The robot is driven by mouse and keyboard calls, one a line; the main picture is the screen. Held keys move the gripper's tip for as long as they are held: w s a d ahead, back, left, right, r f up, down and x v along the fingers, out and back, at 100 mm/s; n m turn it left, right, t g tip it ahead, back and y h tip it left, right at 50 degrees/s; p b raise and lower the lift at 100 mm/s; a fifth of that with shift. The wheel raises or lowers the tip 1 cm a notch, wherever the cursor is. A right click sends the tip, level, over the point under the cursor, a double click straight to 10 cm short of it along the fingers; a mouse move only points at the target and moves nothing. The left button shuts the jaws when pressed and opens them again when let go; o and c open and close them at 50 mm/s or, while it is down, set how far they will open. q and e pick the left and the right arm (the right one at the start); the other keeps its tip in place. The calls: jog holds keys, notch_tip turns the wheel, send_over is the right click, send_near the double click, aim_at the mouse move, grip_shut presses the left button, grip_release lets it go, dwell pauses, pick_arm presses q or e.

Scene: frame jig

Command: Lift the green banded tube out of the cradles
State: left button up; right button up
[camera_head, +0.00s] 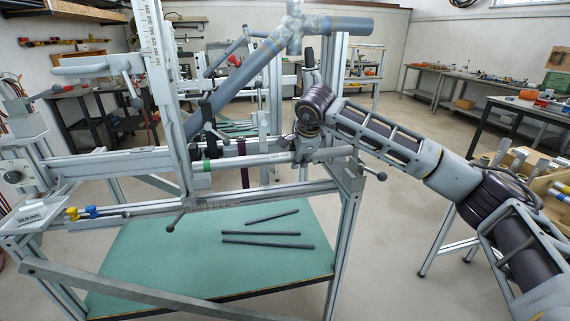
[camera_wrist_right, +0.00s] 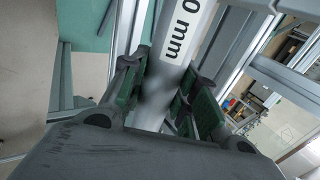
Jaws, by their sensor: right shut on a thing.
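The green banded tube (camera_head: 240,161) is a pale grey tube lying nearly level across the jig, with a green band near its left end and a printed label toward its right. My right gripper (camera_head: 303,148) is at the tube's right part, reaching down from above. In the right wrist view the tube (camera_wrist_right: 186,35), with "0 mm" printed on it, runs between the green-padded fingers of my right gripper (camera_wrist_right: 165,85), which is shut on it. The tube's right end and the cradle contact there are partly hidden by the gripper and clamp parts. My left gripper is not in view.
The jig's upright post (camera_head: 166,95) stands close to the tube's left end. A thick blue-grey frame tube (camera_head: 245,85) slants up behind. Several dark rods (camera_head: 268,234) lie on the green lower shelf (camera_head: 150,255). A clamp handle (camera_head: 370,170) juts out at the right corner.

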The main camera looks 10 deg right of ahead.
jog(key=shift+s+b, duration=0.65)
jog(key=shift+s, duration=1.1)
jog(key=shift+a, duration=0.2)
jog(key=a, duration=0.7)
dwell(0.5)
jog(key=shift+r, duration=0.1)
jog(key=s+b, duration=0.2)
jog(key=s, duration=0.6)
dwell(1.6)
jog(key=shift+s, duration=0.15)
jog(key=shift+r, duration=0.15)
